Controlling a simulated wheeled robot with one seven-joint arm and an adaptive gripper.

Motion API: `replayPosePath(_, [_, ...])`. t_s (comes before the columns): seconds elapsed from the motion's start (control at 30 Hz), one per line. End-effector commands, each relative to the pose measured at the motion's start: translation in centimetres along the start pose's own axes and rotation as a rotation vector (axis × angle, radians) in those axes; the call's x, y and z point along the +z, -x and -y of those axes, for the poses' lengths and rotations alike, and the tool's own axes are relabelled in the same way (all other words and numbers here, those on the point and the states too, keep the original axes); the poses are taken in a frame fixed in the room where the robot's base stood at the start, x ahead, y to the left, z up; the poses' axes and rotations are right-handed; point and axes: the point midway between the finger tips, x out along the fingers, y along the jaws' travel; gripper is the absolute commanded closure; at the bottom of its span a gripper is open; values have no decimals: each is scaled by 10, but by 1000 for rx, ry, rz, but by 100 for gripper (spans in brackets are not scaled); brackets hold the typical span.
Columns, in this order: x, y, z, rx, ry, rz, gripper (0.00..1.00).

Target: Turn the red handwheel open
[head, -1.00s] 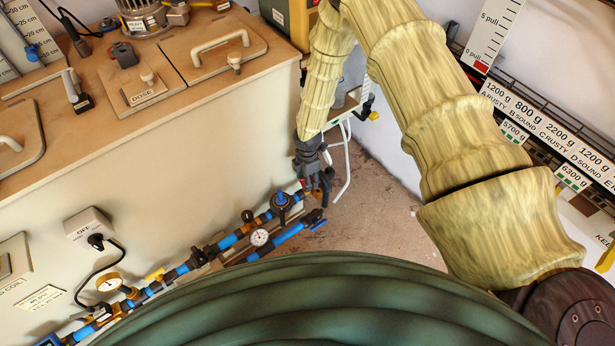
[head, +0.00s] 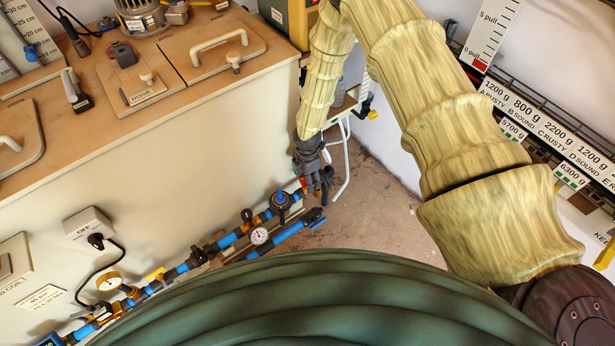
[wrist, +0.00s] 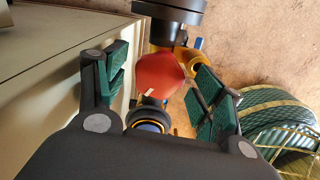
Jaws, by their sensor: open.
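The red handwheel (wrist: 160,76) shows in the wrist view as a rounded red disc with a small pale mark on its near edge. My gripper (wrist: 162,84) is open, with one green-padded finger left of the handwheel and the other right of it. Gaps show between the pads and the wheel. In the head view my gripper (head: 318,180) hangs beside the cabinet at the right end of the blue pipework. Only a small red patch (head: 303,181) shows there by the fingers, probably the handwheel; the rest is hidden.
The blue pipe (head: 238,237) runs along the cabinet front (head: 160,190), with a blue-topped valve (head: 281,199) and a round gauge (head: 260,236) near my gripper. A dark round fitting (wrist: 170,8) lies beyond the handwheel. Floor (head: 375,200) is open to the right.

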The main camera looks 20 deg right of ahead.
Motion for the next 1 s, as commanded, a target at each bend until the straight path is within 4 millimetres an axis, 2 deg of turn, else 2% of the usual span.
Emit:
replayPosePath(0.17, [0, 1, 0, 1, 0, -1, 32])
replayPosePath(0.33, [0, 13, -1, 2, 0, -1, 32])
replayPosePath(0.8, [1, 84, -1, 2, -2, 0, 32])
replayPosePath(1.0, [0, 108, 0, 1, -1, -1, 32])
